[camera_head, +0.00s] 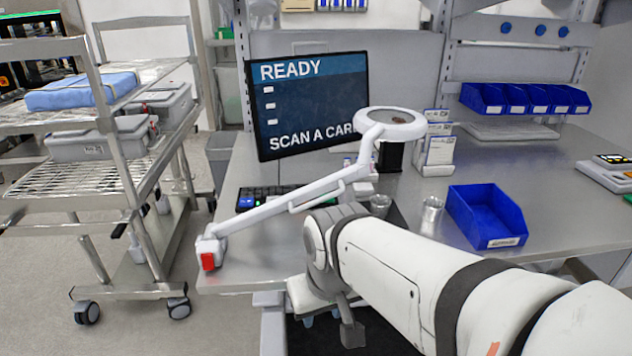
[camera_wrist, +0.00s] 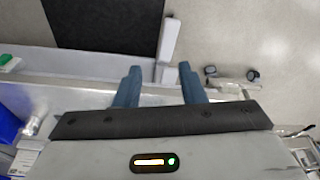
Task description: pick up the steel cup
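A shiny steel cup (camera_head: 432,214) stands upright on the metal worktop (camera_head: 545,215), just left of an open blue bin (camera_head: 487,216). A small metallic object (camera_wrist: 32,125) at the left of the wrist view may be a cup.
A magnifier lamp (camera_head: 330,185) reaches across the worktop before a monitor (camera_head: 310,105). A keyboard (camera_head: 270,197) and a card holder (camera_head: 437,152) stand nearby. A wire shelf cart (camera_head: 120,165) is at left.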

